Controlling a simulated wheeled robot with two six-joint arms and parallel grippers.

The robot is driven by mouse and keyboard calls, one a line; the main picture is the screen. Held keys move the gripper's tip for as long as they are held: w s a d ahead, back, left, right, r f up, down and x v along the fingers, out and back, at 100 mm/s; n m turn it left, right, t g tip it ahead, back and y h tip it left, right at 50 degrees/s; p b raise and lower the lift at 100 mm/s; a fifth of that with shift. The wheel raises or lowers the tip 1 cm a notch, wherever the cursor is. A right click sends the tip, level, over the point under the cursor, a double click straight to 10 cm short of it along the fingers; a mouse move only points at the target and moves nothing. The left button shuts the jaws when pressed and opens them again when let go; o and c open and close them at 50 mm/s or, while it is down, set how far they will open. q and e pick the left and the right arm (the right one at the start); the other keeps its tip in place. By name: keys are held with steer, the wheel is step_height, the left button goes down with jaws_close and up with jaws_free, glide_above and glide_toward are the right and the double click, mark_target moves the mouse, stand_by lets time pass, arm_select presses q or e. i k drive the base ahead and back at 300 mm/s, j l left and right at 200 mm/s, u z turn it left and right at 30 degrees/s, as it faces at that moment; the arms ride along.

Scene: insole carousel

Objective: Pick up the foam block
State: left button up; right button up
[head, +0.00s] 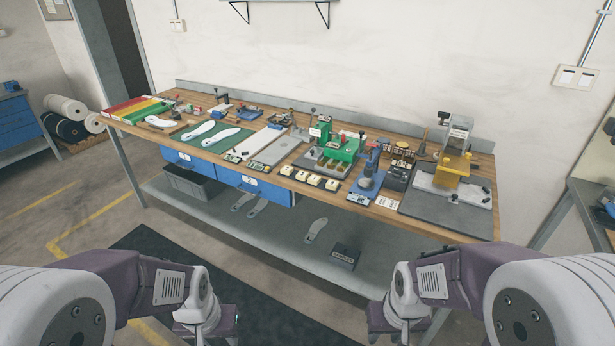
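I cannot tell for sure which object is the foam block. A dark block with a pale label (343,257) sits on the lower shelf, right of centre. Small pale blocks in dark holders (315,180) stand in a row near the bench's front edge. My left gripper (206,328) is at the bottom, left of centre, in front of the bench. My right gripper (398,322) is at the bottom, right of centre. Both are well apart from the bench objects. Their fingertips are cut off or too unclear to show whether they are open.
The long wooden bench (392,214) is crowded with white insoles (220,137), a green press (338,148), a blue tool (371,176) and a yellow-and-grey fixture (452,160). Blue drawers (253,188) hang below. The lower shelf (285,235) has insoles and free room.

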mark_target(313, 179)
steer(key=i+j+z, duration=0.45)
steer(key=j, duration=0.15)
steer(key=i+j+z, duration=0.35)
steer(key=j+z, duration=0.15)
steer(key=j, duration=0.2)
steer(key=i+j+z, duration=0.2)
steer(key=j+z, duration=0.25)
steer(key=j, duration=0.35)
steer(key=j+z, duration=0.45)
steer(key=j, duration=0.4)
steer(key=j+z, duration=0.5)
steer(key=j, duration=0.4)
steer(key=k+j+z, duration=0.3)
steer(key=j+z, duration=0.15)
steer(key=j, duration=0.35)
